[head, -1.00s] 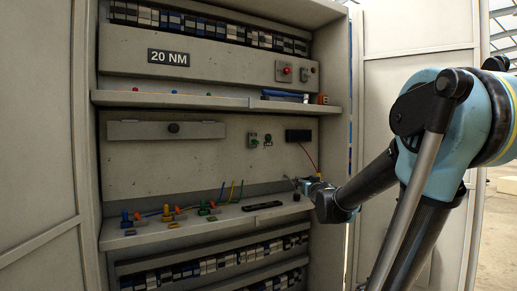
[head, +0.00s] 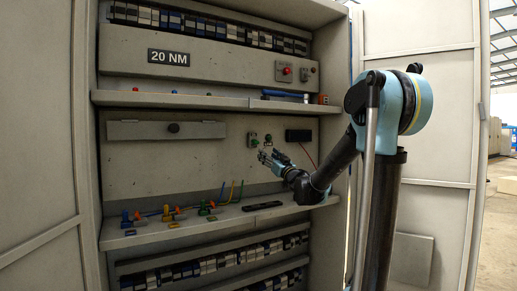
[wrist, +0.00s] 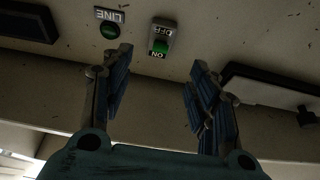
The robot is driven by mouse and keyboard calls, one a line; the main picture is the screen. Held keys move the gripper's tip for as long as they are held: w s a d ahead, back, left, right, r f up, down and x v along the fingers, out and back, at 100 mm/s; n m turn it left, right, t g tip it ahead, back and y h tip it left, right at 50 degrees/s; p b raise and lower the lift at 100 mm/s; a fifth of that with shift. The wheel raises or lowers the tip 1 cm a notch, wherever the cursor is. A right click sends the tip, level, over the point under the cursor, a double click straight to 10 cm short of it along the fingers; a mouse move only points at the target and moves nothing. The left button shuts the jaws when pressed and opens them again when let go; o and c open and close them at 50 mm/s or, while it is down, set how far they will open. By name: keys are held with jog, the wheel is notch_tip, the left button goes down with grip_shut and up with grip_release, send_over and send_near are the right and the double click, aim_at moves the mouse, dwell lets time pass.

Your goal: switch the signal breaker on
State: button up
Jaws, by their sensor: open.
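A small breaker switch (head: 253,140) with OFF and ON marks is on the cabinet's middle panel. It also shows in the wrist view (wrist: 161,38), upside down, with a green part near the ON mark. I cannot read the name signal on it, and its lever position is unclear. My gripper (head: 264,157) is open and empty, just below and in front of this switch. In the wrist view my gripper's fingers (wrist: 160,65) are spread to either side, with the switch beyond the gap. They appear apart from it.
A LINE lamp (head: 268,139) sits beside the switch. A black box (head: 298,135) is to its right, with a thin red wire. A hinged bar (head: 166,130) is at left. Below, a shelf (head: 150,235) holds coloured terminals and wires. A red lamp (head: 287,71) and another switch (head: 305,74) are above.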

aim_at(255, 142)
jog(key=x, duration=1.1)
jog(key=shift+w, duration=0.1)
jog(key=c, duration=1.1)
